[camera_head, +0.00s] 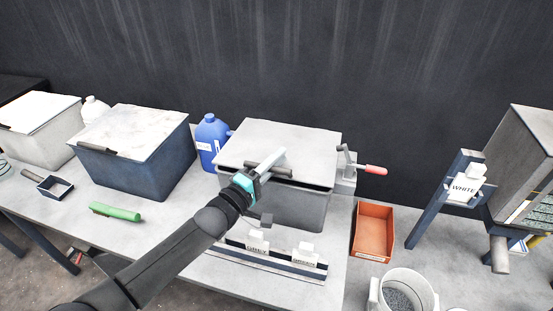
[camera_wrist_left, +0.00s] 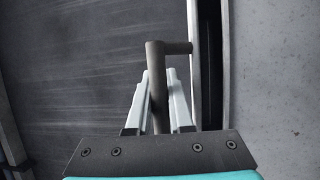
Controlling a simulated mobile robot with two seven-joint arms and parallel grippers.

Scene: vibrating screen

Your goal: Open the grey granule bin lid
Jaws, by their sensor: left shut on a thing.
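The grey granule bin (camera_head: 308,205) stands on the bench near the middle of the head view. Its flat light-grey lid (camera_head: 290,138) lies over it, with a dark gap showing under the lid's front edge. A dark bar handle (camera_head: 278,172) sits on that front edge; it also shows in the left wrist view (camera_wrist_left: 157,75). My left gripper (camera_head: 270,162) is shut on this handle, with its pale fingers (camera_wrist_left: 160,95) on both sides of the bar. My forearm hides part of the bin's front left. My right gripper is not in view.
A dark blue bin (camera_head: 150,172) and a blue jug (camera_head: 210,135) stand left of the grey bin. A red-handled tool (camera_head: 372,169), an orange tray (camera_head: 374,232) and a white bucket (camera_head: 410,290) are right. A label rail (camera_head: 270,262) lies in front. A dark wall stands behind.

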